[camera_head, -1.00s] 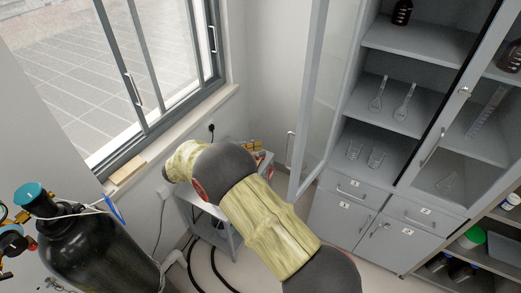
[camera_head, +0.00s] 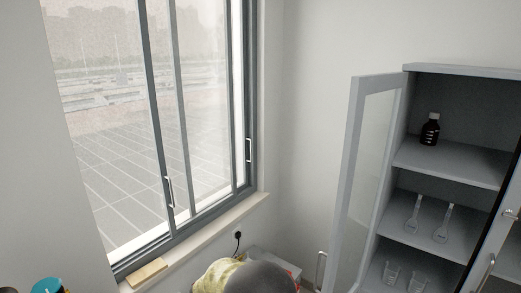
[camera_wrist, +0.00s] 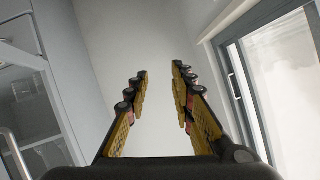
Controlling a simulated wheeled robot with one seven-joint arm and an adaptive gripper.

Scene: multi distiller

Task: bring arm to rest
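My gripper (camera_wrist: 158,78) shows in the wrist view with its two yellow-padded fingers spread apart. Nothing is between them, only bare white wall beyond. In the head view a part of my arm (camera_head: 245,277), a pale yellow and dark grey link, shows at the bottom edge. The gripper itself is not visible in the head view.
A grey cabinet (camera_head: 446,176) stands at the right with its glass door (camera_head: 368,150) open. It holds a brown bottle (camera_head: 430,130), flasks (camera_head: 441,232) and beakers (camera_head: 391,273). A window (camera_head: 210,110) is at the left. A small table (camera_head: 262,253) stands in the corner beyond my arm.

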